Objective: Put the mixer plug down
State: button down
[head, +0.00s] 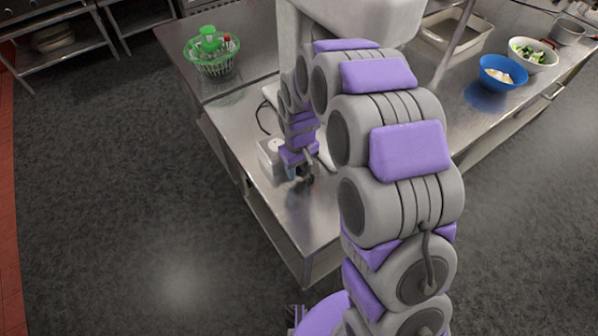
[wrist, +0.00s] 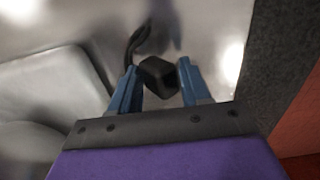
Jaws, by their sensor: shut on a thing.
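The mixer plug (wrist: 158,77) is a small black block with a black cord (wrist: 137,42) trailing from it in the wrist view. My gripper (wrist: 160,88) has its two blue fingers on either side of the plug and is shut on it. In the head view my gripper (head: 302,172) is low over the front part of the steel table (head: 312,215), beside a pale box-shaped thing. The plug is hard to make out there. I cannot tell whether the plug touches the table.
The pale box-shaped thing (head: 268,160) stands left of my gripper, with a dark cord (head: 263,118) behind it. A green basket (head: 213,58) stands at the back left. A blue bowl (head: 502,74) and a white bowl (head: 532,54) stand at the right. The table's front corner is clear.

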aim_at(299, 175)
jog(key=shift+f, duration=0.85)
jog(key=shift+s+f, duration=0.1)
jog(key=shift+f, duration=0.3)
jog(key=shift+f, duration=0.2)
jog(key=c, duration=0.5)
grip_release()
jog(key=shift+s, duration=0.15)
